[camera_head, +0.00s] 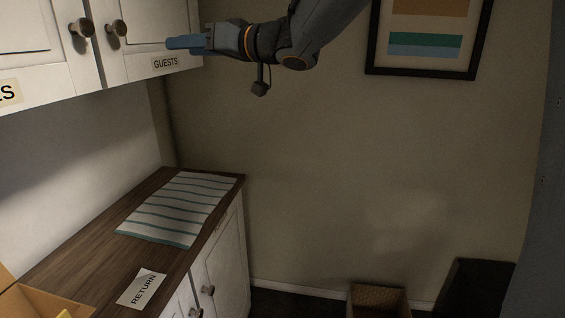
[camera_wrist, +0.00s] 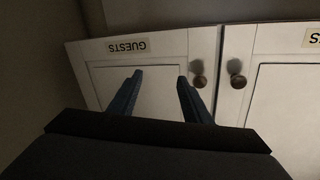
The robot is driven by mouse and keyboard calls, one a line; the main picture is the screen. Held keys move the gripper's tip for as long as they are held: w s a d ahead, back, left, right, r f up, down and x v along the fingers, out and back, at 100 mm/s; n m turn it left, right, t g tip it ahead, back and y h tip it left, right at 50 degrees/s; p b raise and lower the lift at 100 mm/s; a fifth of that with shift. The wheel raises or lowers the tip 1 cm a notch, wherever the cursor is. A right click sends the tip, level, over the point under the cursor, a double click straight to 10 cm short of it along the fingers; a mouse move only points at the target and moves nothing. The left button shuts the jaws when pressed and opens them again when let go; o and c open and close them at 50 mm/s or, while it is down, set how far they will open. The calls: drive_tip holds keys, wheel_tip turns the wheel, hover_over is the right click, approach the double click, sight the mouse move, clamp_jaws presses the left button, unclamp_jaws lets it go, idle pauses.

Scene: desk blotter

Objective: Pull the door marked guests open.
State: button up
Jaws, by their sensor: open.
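The white cabinet door marked GUESTS (camera_head: 145,30) is at the upper left in the head view and looks shut. It also shows in the wrist view (camera_wrist: 150,97), with its label upside down. Its round dark knob (camera_head: 117,28) is near the door's left edge; in the wrist view the knob (camera_wrist: 199,81) is just right of my right fingertip. My gripper (camera_head: 170,43) is in front of the door, to the right of the knob. In the wrist view my gripper (camera_wrist: 160,78) has its blue fingers spread apart with nothing between them. The knob is outside the fingers.
A neighbouring door's knob (camera_head: 82,28) sits close beside the guests knob. Below, a wooden counter (camera_head: 95,230) holds a striped cloth (camera_head: 180,208), a RETURN card (camera_head: 142,289) and a cardboard box (camera_head: 45,303). A framed picture (camera_head: 422,65) hangs at right. Space below my arm is clear.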

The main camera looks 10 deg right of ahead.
drive_tip(key=w+d+f+m+t+h+b, duration=0.1)
drive_tip(key=w+d+f+m+h, duration=0.1)
drive_tip(key=d+f+h, duration=0.35)
drive_tip(key=w+d+f+m+t+h+b, duration=0.1)
drive_tip(key=w+d+f+m+t+h, duration=0.15)
drive_tip(key=d+f, duration=0.45)
drive_tip(key=s+d+f+m+g+h+b, duration=0.1)
drive_tip(key=d+f, duration=0.3)
drive_tip(key=f, duration=0.4)
drive_tip(key=s+d+f+m+g+h+b, duration=0.1)
drive_tip(key=s+d+f+g+h, duration=0.1)
drive_tip(key=f, duration=0.6)
drive_tip(key=shift+s+d+g+h, duration=0.35)
drive_tip(key=shift+s+d+h, duration=0.35)
drive_tip(key=shift+d+h, duration=0.15)
drive_tip(key=shift+f+m, duration=0.1)
drive_tip(key=shift+m, duration=0.15)
